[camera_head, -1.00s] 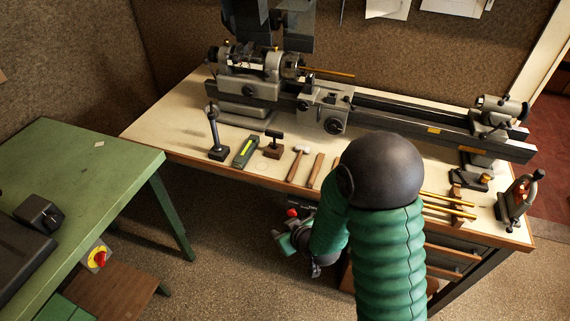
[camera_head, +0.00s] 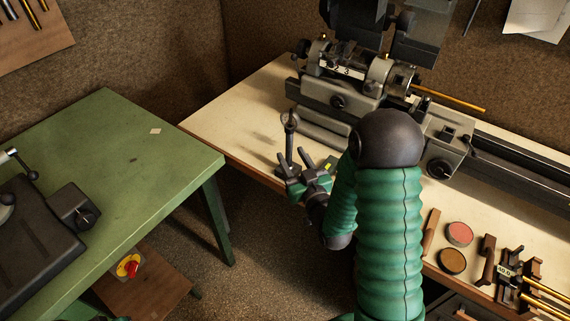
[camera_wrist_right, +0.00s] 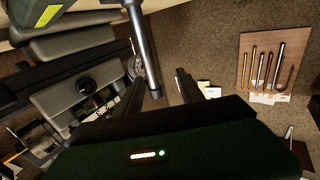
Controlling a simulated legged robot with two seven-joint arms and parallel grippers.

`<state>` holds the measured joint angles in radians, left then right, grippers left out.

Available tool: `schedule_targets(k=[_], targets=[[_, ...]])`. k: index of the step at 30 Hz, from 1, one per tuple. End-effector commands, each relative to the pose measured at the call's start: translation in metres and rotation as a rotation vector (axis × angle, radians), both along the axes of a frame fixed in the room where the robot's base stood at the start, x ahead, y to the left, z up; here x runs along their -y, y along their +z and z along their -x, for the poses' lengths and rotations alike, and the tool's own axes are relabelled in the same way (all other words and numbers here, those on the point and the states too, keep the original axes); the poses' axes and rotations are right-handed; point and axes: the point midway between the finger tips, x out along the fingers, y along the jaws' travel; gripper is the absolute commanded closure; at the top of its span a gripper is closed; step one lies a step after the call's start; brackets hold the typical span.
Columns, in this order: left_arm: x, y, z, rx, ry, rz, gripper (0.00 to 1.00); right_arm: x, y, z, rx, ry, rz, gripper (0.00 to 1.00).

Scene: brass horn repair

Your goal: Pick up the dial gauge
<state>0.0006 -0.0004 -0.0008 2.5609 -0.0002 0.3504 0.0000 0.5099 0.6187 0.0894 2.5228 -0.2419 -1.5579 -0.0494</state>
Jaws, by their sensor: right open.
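The dial gauge (camera_head: 290,121) stands upright on the pale bench near its left front edge, a round head on a metal post. In the right wrist view the silver post (camera_wrist_right: 143,42) comes down from the top edge to near the left finger of my open gripper (camera_wrist_right: 160,82). I cannot tell whether they touch. My left gripper is not in view.
The lathe (camera_head: 338,92) stands close behind and right of the gauge. A green table (camera_head: 120,150) stands at left.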

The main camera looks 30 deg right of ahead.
Motion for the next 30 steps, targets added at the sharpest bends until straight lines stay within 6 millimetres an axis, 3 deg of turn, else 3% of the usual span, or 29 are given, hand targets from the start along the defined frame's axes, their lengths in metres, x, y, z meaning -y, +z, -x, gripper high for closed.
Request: schedule_targets(k=[1,4,6,11,19,26,30], targets=[[0.001,-0.025,0.0,0.0,-0.001,0.0,0.64,0.003,-0.011,-0.006,0.007,-0.002,0.004,0.55],[0.001,-0.044,-0.001,0.001,-0.001,0.0,0.64,0.007,-0.009,-0.015,0.007,-0.003,0.001,0.55],[0.001,-0.028,0.0,0.0,-0.002,0.0,0.64,0.009,0.002,-0.029,0.001,-0.002,-0.002,0.55],[0.001,-0.026,-0.001,0.002,-0.002,0.001,0.64,0.01,0.003,-0.046,0.001,-0.002,-0.001,0.55],[0.001,-0.021,-0.001,0.001,-0.001,0.0,0.64,0.017,0.0,-0.089,0.0,-0.001,0.002,0.55],[0.001,-0.022,-0.001,0.001,-0.001,0.0,0.64,0.021,-0.001,-0.093,0.0,-0.002,0.0,0.55],[0.001,-0.022,0.0,0.001,-0.001,0.0,0.64,0.021,-0.001,-0.092,0.0,-0.002,0.0,0.71]])
